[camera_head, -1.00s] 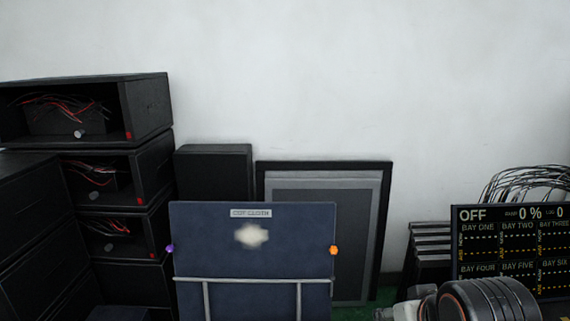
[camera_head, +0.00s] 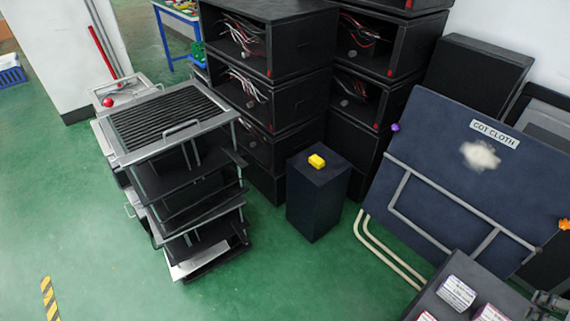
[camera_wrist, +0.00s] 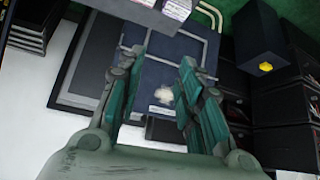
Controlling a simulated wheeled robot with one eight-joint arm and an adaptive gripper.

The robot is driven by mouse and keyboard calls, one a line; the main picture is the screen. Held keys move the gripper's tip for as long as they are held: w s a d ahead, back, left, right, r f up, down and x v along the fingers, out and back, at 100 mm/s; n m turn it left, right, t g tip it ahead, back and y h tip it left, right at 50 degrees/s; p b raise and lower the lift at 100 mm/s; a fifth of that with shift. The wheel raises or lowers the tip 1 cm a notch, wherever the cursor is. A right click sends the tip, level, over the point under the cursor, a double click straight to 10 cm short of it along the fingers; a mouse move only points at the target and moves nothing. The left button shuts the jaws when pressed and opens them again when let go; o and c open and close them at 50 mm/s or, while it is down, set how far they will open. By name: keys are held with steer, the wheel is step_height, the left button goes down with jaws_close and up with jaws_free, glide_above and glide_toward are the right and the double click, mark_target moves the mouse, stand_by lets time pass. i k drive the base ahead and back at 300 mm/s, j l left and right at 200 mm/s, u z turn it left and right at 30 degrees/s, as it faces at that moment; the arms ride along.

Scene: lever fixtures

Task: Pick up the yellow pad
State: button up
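The yellow pad (camera_head: 317,161) is a small yellow block lying on top of a dark box-shaped stand (camera_head: 314,205) in the middle of the head view. In the wrist view, the pad (camera_wrist: 265,67) shows small near the upper right, on the dark stand (camera_wrist: 255,35). My gripper (camera_wrist: 160,70) shows in the wrist view with its two fingers spread and nothing between them. The pad is well away from it, to the right in that view. In the head view my gripper is not clearly seen.
Black cabinets (camera_head: 268,40) with wires stand behind the pad's stand. A grey rack (camera_head: 170,125) stands to its left. A dark blue board (camera_head: 480,165) with a white cloth leans at the right. Green floor (camera_head: 100,220) is open at the lower left.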

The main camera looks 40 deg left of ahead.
mark_target(315, 160)
steer(key=u, duration=1.35)
